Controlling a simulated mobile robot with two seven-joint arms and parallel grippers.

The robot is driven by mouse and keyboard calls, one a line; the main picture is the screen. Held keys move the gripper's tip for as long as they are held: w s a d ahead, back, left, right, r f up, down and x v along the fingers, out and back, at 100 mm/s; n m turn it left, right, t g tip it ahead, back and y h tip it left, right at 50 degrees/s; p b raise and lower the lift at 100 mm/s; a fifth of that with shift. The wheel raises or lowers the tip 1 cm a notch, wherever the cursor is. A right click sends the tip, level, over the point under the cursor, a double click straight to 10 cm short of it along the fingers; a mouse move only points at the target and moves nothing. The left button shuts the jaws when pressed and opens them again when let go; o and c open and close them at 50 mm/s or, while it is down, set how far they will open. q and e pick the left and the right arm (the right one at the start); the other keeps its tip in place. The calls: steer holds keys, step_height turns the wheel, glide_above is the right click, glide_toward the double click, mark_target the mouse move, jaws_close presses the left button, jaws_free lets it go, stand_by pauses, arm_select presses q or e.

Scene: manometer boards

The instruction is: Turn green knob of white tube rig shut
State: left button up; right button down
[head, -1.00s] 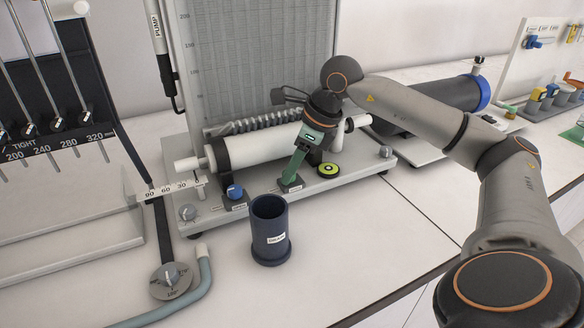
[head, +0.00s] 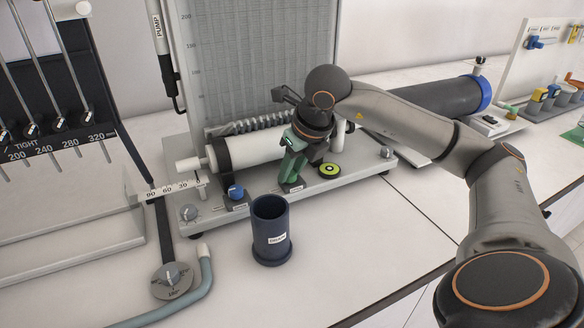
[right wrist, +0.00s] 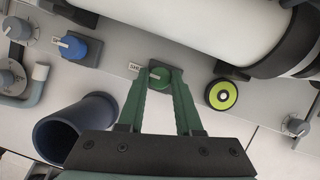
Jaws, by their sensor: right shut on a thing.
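The white tube rig has a thick white tube (head: 255,149) lying on a grey base (head: 365,169) with a gridded board behind it. In the right wrist view the green knob (right wrist: 157,78) sits on a dark block, with a light pointer mark on its top. My right gripper (head: 291,183) reaches down to the front of the rig and is shut on the green knob, one finger on each side. In the head view the fingers hide most of the knob. My left gripper is not in view.
A blue knob (head: 235,192) is left of the green one, and a yellow-green round disc (head: 329,170) is right of it. A dark open cup (head: 270,232) stands close in front. A grey tap with a hose (head: 171,280) lies front left. The front right bench is clear.

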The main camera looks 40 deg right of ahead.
stand_by(0.4)
steer(key=c, duration=0.9)
jaws_free()
steer(key=shift+o, duration=0.2)
steer(key=shift+r, duration=0.1)
steer(key=p+v, duration=0.1)
steer(key=v, duration=1.1)
steer(key=shift+s+r+p, duration=0.15)
steer(key=shift+r+p, duration=0.05)
steer(key=shift+p, duration=0.2)
